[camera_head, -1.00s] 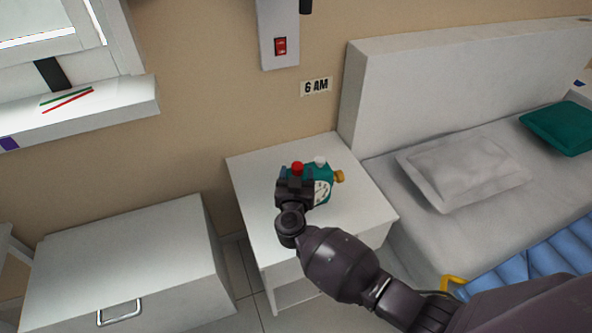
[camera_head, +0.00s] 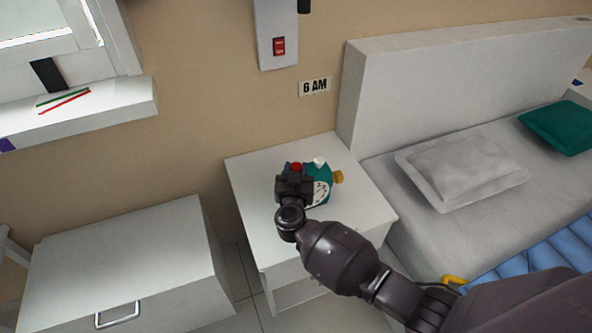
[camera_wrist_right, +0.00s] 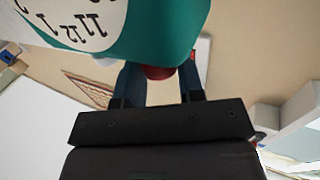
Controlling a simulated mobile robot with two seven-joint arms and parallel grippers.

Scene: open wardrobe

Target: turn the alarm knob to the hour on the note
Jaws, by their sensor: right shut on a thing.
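The teal alarm clock (camera_head: 325,178) stands on the white nightstand, its white numbered dial (camera_head: 321,192) partly hidden by my right gripper. It also fills the top of the right wrist view (camera_wrist_right: 170,45). A red knob (camera_head: 296,167) is on its left side, a white one (camera_head: 319,162) on top and an orange one (camera_head: 338,177) on its right. My right gripper (camera_wrist_right: 160,80) is shut on the red knob (camera_wrist_right: 158,72), with a dark finger on each side. My left gripper is not in view.
The nightstand (camera_head: 252,190) has bare room around the clock. A white bed headboard (camera_head: 430,90) rises at its right. A red switch (camera_head: 279,46) is on the wall above. A white drawer cabinet (camera_head: 120,255) stands at the left.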

